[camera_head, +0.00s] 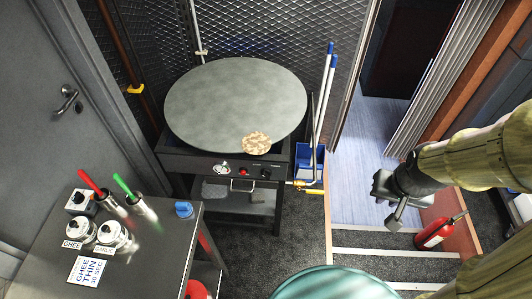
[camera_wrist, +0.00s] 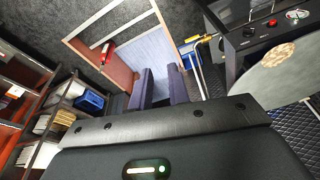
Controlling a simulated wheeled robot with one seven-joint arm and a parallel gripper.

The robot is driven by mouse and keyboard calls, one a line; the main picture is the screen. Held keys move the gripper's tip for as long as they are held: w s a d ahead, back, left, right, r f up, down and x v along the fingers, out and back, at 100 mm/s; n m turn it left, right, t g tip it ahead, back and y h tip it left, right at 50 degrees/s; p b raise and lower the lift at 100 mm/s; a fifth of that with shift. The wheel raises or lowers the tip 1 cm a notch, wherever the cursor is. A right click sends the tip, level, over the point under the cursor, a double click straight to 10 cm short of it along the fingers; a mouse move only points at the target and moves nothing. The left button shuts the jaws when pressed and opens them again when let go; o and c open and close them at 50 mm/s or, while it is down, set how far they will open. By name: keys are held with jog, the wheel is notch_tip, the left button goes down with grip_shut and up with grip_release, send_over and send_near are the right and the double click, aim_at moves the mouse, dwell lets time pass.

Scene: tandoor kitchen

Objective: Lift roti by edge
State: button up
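The roti (camera_head: 256,143) is a round, pale brown-spotted flatbread. It lies flat near the front edge of the large round grey griddle (camera_head: 215,100). In the wrist view the roti (camera_wrist: 278,54) shows at the right, on the griddle (camera_wrist: 285,80), which is cut off by the frame. My gripper (camera_head: 384,204) is to the right of the griddle and well apart from the roti, above the floor by the doorway. Its two fingers stand apart with nothing between them, as the wrist view also shows (camera_wrist: 161,76).
A dark metal table (camera_head: 135,260) at lower left bears ghee and garlic pots, red- and green-handled tools and a sign. A blue bin (camera_head: 309,160) with poles stands right of the griddle stand. A red fire extinguisher (camera_head: 437,232) is below my gripper. Shelves (camera_wrist: 60,115) fill the wrist view's left.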

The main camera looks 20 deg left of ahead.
jog(key=w+a+f+t+y+b, duration=0.2)
jog(key=w+a+f+b, duration=0.35)
jog(key=f, duration=0.35)
jog(key=w+a+f+t+y+b, duration=0.1)
jog(key=w+a+f+y+b, duration=0.1)
jog(key=w+a+f+b, duration=0.6)
jog(key=w+a+f+m+t+y+b, duration=0.1)
jog(key=a+f+m+t+y+b, duration=0.1)
jog(key=a, duration=0.5)
jog(key=w+a+f+m+t+y+b, duration=0.1)
jog(key=a+f+m+t+y+b, duration=0.1)
jog(key=a+f+m+y+b, duration=0.3)
jog(key=a+y, duration=0.2)
jog(key=y, duration=0.1)
jog(key=shift+a+f+t+y, duration=0.15)
jog(key=shift+f+t+y, duration=0.15)
jog(key=shift+f+y, duration=0.1)
jog(key=shift+a, duration=0.1)
jog(key=b, duration=0.1)
send_near(256, 143)
jog(key=shift+x, duration=1.7)
